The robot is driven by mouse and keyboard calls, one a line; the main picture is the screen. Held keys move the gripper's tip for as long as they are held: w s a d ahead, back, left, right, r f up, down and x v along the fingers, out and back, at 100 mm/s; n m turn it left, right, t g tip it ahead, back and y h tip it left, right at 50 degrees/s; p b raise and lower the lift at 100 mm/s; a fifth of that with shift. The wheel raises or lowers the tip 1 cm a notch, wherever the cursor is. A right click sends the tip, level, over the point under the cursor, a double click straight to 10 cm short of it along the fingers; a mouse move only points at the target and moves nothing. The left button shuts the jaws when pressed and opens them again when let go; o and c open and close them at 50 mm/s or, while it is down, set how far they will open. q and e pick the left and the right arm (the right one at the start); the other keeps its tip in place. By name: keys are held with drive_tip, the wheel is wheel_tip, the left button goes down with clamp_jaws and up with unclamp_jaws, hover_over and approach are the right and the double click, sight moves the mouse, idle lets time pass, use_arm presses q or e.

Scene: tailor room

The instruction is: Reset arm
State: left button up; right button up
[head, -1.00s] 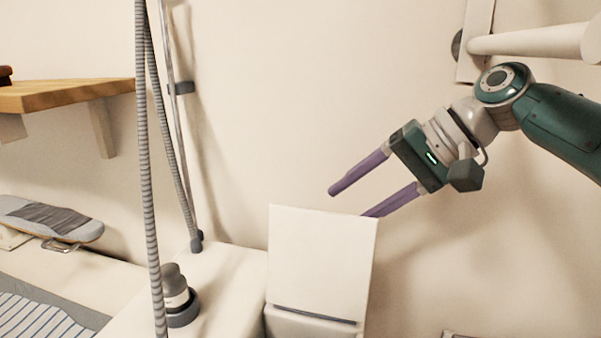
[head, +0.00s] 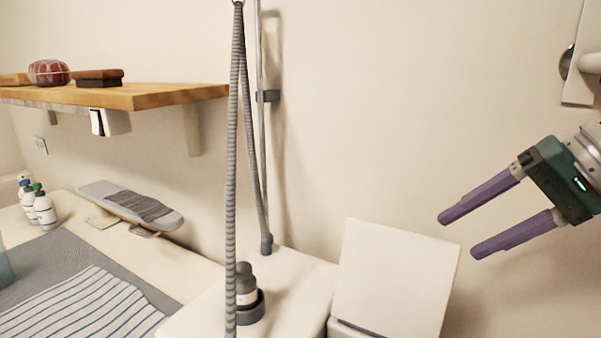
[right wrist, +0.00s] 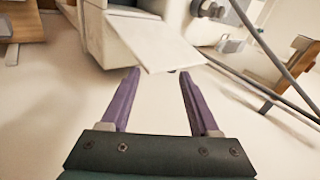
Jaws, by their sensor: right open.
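My right gripper (head: 458,233) comes in from the right edge in the head view. Its two purple fingers are apart and empty, pointing left and slightly down. It is to the right of a white upright panel (head: 393,275) and a little above its top right corner, with a gap in the picture. In the right wrist view my right gripper (right wrist: 156,72) is also open, with nothing between the fingers. The white panel (right wrist: 150,42) shows there beyond the fingertips. My left gripper is in neither view.
A hose (head: 231,170) hangs in front of a bottle in a dark holder (head: 248,308). A wooden shelf (head: 150,95) with brushes is on the wall. A small ironing board (head: 130,203) and several bottles (head: 40,210) stand left, near striped cloth (head: 80,308).

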drive_tip(key=s+a+f+n+g+h, duration=0.25)
drive_tip(key=s+a+f+n, duration=0.2)
drive_tip(key=s+f, duration=0.7)
drive_tip(key=s+a+r+n+t+h, duration=0.1)
drive_tip(key=s+r+n+h, duration=0.2)
drive_tip(key=s, duration=1.2)
wheel_tip(320, 180, up, 28)
drive_tip(key=p, duration=3)
drive_tip(key=shift+w+r+h, duration=0.25)
drive_tip(key=shift+h, duration=0.1)
